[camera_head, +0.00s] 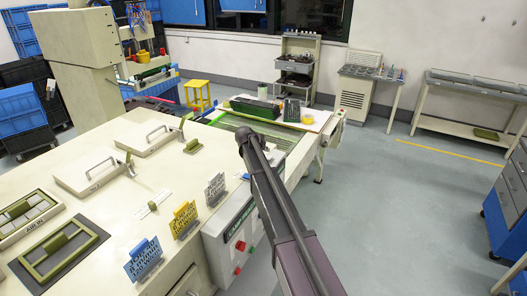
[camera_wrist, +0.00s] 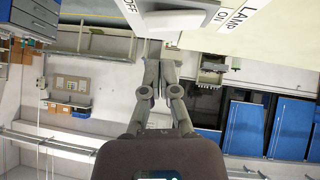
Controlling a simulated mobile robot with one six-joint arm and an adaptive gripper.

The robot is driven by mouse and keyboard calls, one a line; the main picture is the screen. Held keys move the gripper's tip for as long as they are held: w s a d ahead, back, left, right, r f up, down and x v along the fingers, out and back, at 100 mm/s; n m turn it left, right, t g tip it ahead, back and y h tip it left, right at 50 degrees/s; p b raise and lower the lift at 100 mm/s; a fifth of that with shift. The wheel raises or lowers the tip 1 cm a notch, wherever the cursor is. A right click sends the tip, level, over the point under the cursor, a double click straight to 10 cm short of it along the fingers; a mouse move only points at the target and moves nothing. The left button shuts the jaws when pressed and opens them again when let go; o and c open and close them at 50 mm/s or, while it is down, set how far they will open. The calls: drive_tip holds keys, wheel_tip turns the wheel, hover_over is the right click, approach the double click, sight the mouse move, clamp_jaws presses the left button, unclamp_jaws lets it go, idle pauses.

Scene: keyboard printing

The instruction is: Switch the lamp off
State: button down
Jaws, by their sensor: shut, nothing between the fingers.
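The lamp switch panel (camera_wrist: 180,12) is at the top edge of the wrist view, close beyond my fingertips. I cannot pick out the lamp itself.
The cream machine top (camera_head: 105,150) carries handled lids and a green frame (camera_head: 58,252). Blue (camera_head: 143,258) and yellow (camera_head: 184,219) letter plates stand along its edge. A control box (camera_head: 232,232) with red buttons lies left of my arm. The floor (camera_head: 400,215) at right is clear.

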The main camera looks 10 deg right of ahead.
drive_tip(key=shift+s+d+f+b, duration=0.15)
drive_tip(key=shift+f+b, duration=0.9)
drive_tip(key=shift+f, duration=0.25)
